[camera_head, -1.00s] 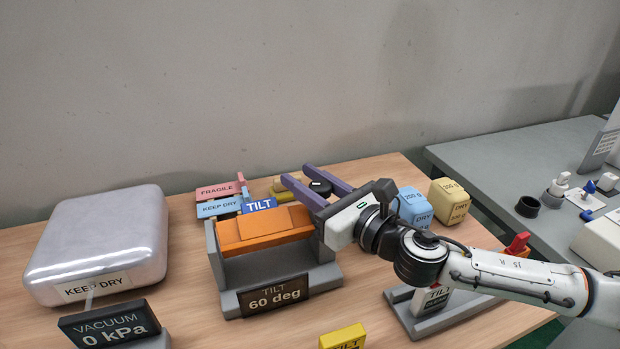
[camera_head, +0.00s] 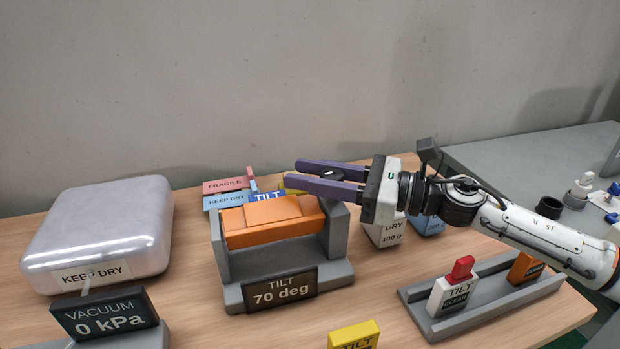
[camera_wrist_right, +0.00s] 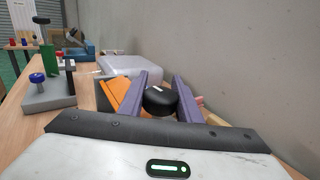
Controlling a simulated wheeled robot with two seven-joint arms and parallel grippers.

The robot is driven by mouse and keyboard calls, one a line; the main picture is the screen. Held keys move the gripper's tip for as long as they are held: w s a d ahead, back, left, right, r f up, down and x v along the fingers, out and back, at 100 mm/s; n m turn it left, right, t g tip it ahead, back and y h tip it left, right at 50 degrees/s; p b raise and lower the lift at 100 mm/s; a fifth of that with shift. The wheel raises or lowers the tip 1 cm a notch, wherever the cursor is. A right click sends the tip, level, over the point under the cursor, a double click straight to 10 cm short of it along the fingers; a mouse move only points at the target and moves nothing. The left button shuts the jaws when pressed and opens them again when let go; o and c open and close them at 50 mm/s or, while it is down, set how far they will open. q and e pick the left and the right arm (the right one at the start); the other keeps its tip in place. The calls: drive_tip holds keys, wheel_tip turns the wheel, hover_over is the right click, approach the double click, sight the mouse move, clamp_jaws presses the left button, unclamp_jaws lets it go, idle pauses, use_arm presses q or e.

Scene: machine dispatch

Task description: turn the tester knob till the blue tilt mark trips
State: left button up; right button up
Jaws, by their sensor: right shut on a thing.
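The tilt tester (camera_head: 338,277) is a grey frame holding an orange block (camera_head: 270,221), and its display (camera_head: 279,289) reads "TILT 70 deg". The blue tilt mark (camera_head: 266,196) shows behind the block's upper edge, partly hidden; I cannot see a change of colour on it. My right gripper (camera_head: 295,173) reaches in from the right above the tester's right side. Its purple fingers are shut on the black knob (camera_head: 335,174). The right wrist view shows the knob (camera_wrist_right: 160,100) between both fingers. My left gripper is not in view.
A silver case (camera_head: 110,225) marked KEEP DRY and a vacuum display (camera_head: 107,314) stand to the left. Pink (camera_head: 226,184) and light blue (camera_head: 226,201) marks lie behind the tester. A grey rack (camera_head: 490,300) with TILT marks is at right. A yellow mark (camera_head: 354,335) stands in front.

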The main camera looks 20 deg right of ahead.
idle(0.3)
drive_tip(key=o, duration=1.1)
drive_tip(key=shift+c, duration=0.2)
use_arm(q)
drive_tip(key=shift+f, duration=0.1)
use_arm(e)
drive_tip(key=shift+d, duration=0.1)
drive_tip(key=shift+s+d+f, duration=0.15)
drive_tip(key=shift+s+d, duration=0.1)
use_arm(q)
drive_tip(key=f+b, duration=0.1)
drive_tip(key=b, duration=0.1)
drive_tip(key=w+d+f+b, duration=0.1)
drive_tip(key=b, duration=0.1)
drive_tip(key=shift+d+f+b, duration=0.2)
drive_tip(key=shift+b, duration=0.15)
use_arm(e)
drive_tip(key=v, duration=0.9)
drive_tip(key=shift+d, duration=0.2)
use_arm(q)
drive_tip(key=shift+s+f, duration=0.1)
use_arm(e)
drive_tip(key=shift+s, duration=0.1)
